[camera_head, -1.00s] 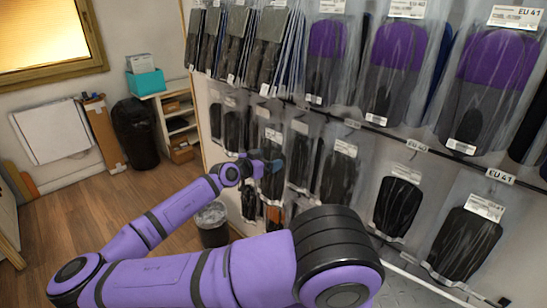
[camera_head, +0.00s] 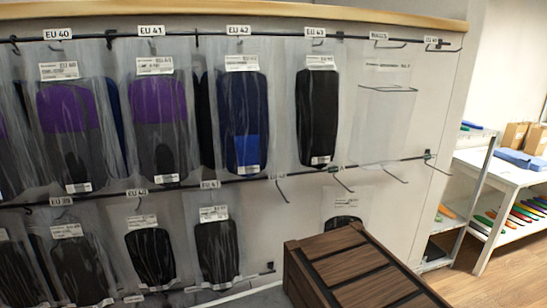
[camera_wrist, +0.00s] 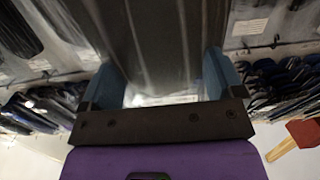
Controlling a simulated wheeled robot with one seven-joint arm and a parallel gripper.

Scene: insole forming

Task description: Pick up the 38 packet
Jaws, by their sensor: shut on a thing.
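My gripper (camera_wrist: 161,82) shows in the wrist view, its two blue fingers on either side of a dark grey packet (camera_wrist: 158,38) in clear wrap. It is shut on this packet. No size label can be read on it, so I cannot tell its size from the picture. My gripper is out of the head view. The readable rail tags in the head view run from EU 39 up; no 38 tag shows there.
The head view shows a wall rack with purple packets (camera_head: 157,105), a blue packet (camera_head: 243,110) and black packets (camera_head: 318,110). A brown slatted wooden box (camera_head: 350,270) stands in front. A white shelf table (camera_head: 515,172) is at right. Several hooks are empty.

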